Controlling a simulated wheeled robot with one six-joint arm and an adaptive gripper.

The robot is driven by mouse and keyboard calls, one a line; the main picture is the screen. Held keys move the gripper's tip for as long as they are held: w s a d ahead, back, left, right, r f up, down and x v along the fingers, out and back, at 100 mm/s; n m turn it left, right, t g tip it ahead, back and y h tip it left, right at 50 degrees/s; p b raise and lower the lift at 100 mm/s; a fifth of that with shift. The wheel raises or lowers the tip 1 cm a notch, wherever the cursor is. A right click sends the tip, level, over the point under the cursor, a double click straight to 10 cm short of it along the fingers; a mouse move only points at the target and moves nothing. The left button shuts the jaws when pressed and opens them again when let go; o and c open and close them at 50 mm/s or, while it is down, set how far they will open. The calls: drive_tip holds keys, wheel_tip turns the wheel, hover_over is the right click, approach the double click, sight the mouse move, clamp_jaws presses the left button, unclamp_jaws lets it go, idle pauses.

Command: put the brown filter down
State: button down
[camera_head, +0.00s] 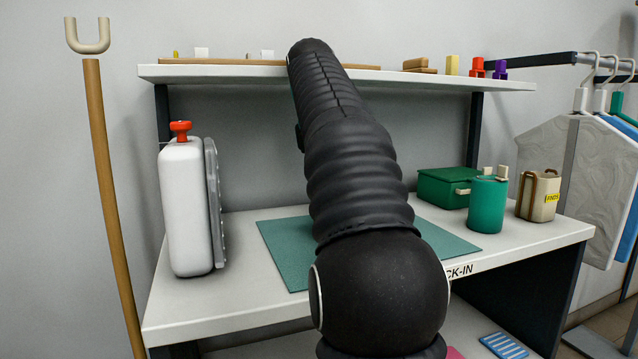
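I cannot make out a brown filter for certain in the head view. My own black ribbed arm rises through the middle of the picture and reaches up in front of the shelf. My gripper does not show, so I cannot tell whether it holds anything. Part of the scene behind the arm is hidden. A long flat brown piece (225,62) lies on the upper shelf (215,74), partly behind the arm. Small tan-brown blocks (420,66) lie on the same shelf to the right.
The white table (230,300) bears a teal mat (282,250), partly behind my arm. A white canister (185,210) with a red knob stands left. A green box (442,188), green mug (487,205) and beige container (538,195) stand right. Bagged hangings (565,180) hang far right.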

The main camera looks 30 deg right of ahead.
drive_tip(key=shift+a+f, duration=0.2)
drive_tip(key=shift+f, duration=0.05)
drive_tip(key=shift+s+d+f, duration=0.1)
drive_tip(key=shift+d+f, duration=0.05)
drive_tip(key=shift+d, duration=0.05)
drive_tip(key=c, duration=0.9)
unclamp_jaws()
